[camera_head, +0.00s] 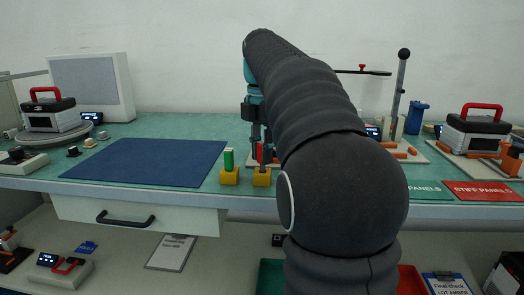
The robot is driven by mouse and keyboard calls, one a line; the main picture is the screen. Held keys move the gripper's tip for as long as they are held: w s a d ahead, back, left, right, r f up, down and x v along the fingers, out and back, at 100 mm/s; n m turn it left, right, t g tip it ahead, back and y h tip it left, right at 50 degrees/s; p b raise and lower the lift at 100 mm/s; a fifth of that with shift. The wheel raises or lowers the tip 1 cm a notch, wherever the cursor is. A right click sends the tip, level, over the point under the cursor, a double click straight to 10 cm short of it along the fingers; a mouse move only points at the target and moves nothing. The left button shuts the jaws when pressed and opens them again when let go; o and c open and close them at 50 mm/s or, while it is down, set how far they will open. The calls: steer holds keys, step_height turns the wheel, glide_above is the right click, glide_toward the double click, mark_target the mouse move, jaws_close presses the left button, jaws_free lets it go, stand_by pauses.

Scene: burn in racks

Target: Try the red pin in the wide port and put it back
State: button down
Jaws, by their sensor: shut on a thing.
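My gripper (262,160) is shut, pointing down just above the right yellow block (262,179) near the table's front edge. Red shows between and beside its fingers; I take the part between them for the red pin (259,153), mostly hidden. Whether the pin's lower end touches the block cannot be told. The left yellow block (229,177) stands beside it with a green pin (228,159) upright in it. The wide port cannot be made out; my arm covers much of the table behind the gripper.
A blue mat (150,162) lies to the left on the green table. A device with a red handle (46,112) stands at far left, a similar one (476,132) at right. A lever post (398,90) rises behind my arm. A drawer (135,214) is below.

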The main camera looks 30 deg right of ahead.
steer(key=shift+f+b, duration=0.55)
steer(key=shift+f, duration=0.4)
stand_by(1.2)
stand_by(1.0)
steer(key=c, duration=0.9)
jaws_free()
steer(key=shift+o, duration=0.2)
steer(key=shift+r, duration=3.75)
